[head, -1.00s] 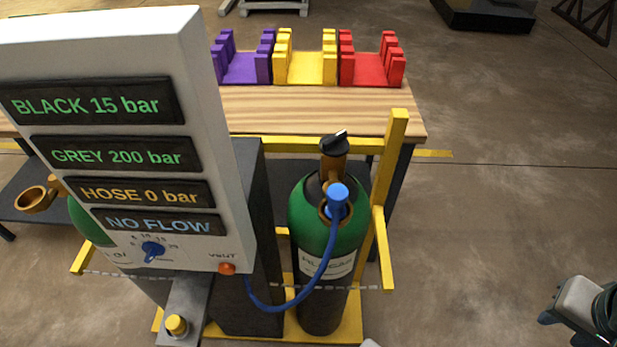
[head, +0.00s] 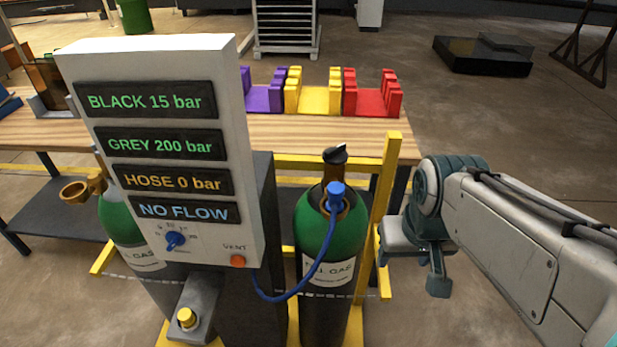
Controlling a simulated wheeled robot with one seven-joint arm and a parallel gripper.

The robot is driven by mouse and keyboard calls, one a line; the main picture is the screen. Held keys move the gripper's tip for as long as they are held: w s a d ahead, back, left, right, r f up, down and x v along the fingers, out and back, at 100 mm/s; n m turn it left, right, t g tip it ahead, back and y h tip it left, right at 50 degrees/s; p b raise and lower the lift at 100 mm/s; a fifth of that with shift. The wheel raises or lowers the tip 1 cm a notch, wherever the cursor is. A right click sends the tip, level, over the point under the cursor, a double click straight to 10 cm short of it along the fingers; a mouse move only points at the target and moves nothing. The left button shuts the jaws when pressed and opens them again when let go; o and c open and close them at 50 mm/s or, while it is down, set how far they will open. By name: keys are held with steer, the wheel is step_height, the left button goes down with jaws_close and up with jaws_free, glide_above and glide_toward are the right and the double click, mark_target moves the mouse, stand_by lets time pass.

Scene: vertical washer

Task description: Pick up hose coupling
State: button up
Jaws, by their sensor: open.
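The hose coupling (head: 336,190) is a blue cap-like fitting at the top of the right green gas cylinder (head: 328,225). It sits on the cylinder's valve, below the black knob (head: 335,155). A blue hose (head: 312,272) runs from it down and left to the grey panel stand. My gripper (head: 412,272) is to the right of the cylinder, beyond the yellow post, apart from the coupling. Its jaws are open and nothing shows between them.
The grey display panel (head: 160,65) stands at left, reading HOSE 0 bar and NO FLOW. A yellow post (head: 385,200) rises between the cylinder and my gripper. A wooden table (head: 330,135) with purple, yellow and red racks is behind. Open floor lies to the right.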

steer(key=w+a+r+n+g+p, duration=0.1)
steer(key=w+a+r+n+p, duration=0.35)
steer(key=r, duration=0.55)
step_height(320, 180, up, 8)
steer(key=n+g+p, duration=0.1)
steer(key=n+g, duration=0.1)
steer(key=n, duration=0.4)
glide_above(337, 187)
step_height(337, 187, down, 13)
steer(key=shift+f+p, duration=0.2)
steer(key=shift+p, duration=0.25)
steer(key=c, duration=1.1)
